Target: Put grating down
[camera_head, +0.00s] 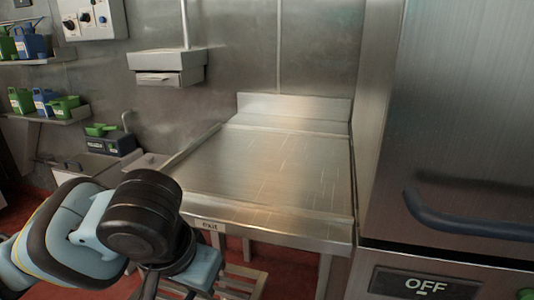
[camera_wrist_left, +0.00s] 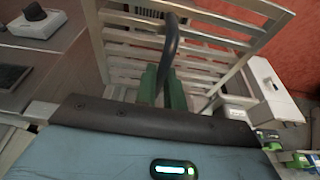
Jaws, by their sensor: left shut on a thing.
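The grating (camera_wrist_left: 215,47), a pale metal frame with several parallel slats, fills the upper middle of the left wrist view. A dark curved handle (camera_wrist_left: 170,50) rises in front of its slats. My left gripper (camera_wrist_left: 164,88) has green fingers and is shut at this handle, holding the grating. In the head view my left arm comes in at the lower left and its wrist hides the fingers. Pale slats (camera_head: 245,281) show low beside it, below the counter's front edge; they look like part of the grating. My right gripper is not in view.
A bare steel counter (camera_head: 270,165) with an "exit" label stands ahead, its top clear. A large steel machine (camera_head: 465,130) with a dark handle (camera_head: 465,222) and an "OFF" panel stands at the right. Shelves with green and blue containers (camera_head: 45,101) are at the left. Red floor shows below.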

